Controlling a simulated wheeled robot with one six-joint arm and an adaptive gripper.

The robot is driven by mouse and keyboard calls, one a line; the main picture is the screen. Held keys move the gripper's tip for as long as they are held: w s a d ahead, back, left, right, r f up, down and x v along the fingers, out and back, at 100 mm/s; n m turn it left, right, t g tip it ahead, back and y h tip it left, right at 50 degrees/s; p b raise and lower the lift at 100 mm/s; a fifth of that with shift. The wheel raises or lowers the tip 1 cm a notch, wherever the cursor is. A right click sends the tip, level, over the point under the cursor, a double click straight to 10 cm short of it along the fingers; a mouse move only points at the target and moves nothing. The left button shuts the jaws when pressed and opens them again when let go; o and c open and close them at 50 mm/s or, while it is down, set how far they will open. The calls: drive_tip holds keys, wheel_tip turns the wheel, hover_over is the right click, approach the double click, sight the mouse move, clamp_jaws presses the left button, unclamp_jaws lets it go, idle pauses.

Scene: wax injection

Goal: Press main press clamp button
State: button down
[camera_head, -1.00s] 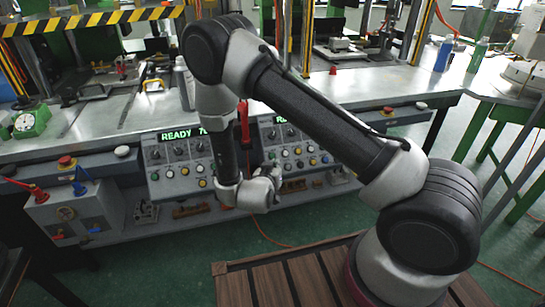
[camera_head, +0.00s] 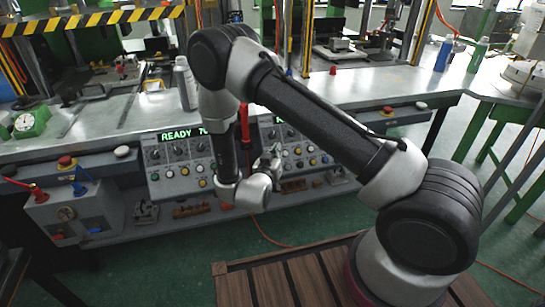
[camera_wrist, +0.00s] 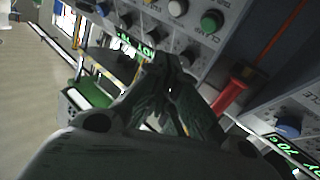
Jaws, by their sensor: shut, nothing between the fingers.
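The left control panel (camera_head: 176,160) on the bench front has a green "READY" display (camera_head: 178,134), knobs and several coloured buttons. Part of a panel fills the top of the wrist view, with a green button (camera_wrist: 212,22) and a white button (camera_wrist: 178,7) just beyond my fingertips. In the head view my gripper (camera_head: 272,158) is in front of the panels, partly hidden by my wrist.
A second panel (camera_head: 296,150) stands to the right. A red handle (camera_wrist: 232,88) sits close right of my fingers in the wrist view.

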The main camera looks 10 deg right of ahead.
drive_tip(key=shift+w+a+f, duration=0.1)
drive_tip(key=shift+w+f, duration=0.9)
drive_tip(key=shift+w, duration=0.15)
drive_tip(key=shift+w+f, duration=0.95)
drive_tip(key=shift+w, duration=0.2)
drive_tip(key=shift+w+f, duration=0.1)
drive_tip(key=shift+w+f, duration=0.15)
drive_tip(key=shift+w, duration=0.05)
